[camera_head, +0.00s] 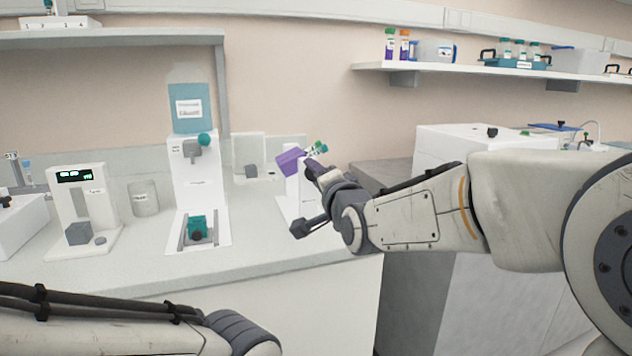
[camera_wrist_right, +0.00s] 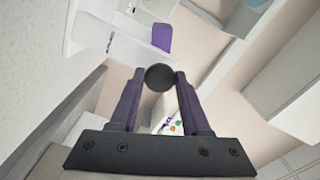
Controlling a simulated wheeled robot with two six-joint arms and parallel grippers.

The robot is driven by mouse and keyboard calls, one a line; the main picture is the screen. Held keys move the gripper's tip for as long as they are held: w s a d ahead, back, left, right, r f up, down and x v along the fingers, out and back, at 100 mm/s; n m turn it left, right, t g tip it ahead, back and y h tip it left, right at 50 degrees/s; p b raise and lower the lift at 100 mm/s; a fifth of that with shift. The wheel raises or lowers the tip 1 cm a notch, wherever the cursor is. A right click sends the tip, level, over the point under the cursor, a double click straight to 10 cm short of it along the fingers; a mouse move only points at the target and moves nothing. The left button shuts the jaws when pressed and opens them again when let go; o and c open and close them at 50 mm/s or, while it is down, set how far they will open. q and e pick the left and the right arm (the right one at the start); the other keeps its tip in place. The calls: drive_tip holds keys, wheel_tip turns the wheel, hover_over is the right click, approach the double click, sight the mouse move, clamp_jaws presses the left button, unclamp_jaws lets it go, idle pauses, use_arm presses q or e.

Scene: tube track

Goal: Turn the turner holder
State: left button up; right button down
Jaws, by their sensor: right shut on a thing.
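The turner's holder (camera_head: 290,161) is a purple block, tilted, on a white stand (camera_head: 294,200) at the right part of the bench. It also shows in the right wrist view as a purple shape (camera_wrist_right: 162,38) beyond the fingers. A tube with green parts (camera_head: 316,150) shows tilted beside the holder. My right gripper (camera_head: 312,168) reaches the stand from the right. In the right wrist view its two fingers (camera_wrist_right: 157,88) are shut on a round black knob (camera_wrist_right: 159,77). My left arm crosses the bottom left of the head view; its gripper is out of view.
A wall shelf (camera_head: 450,74) holds tubes and boxes. The bench front is clear.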

drive_tip(key=shift+f+m+b, duration=0.15)
drive_tip(key=shift+m+b, duration=6.8)
drive_tip(key=shift+m, duration=1.45)
drive_tip(key=shift+c, duration=1.8)
unclamp_jaws()
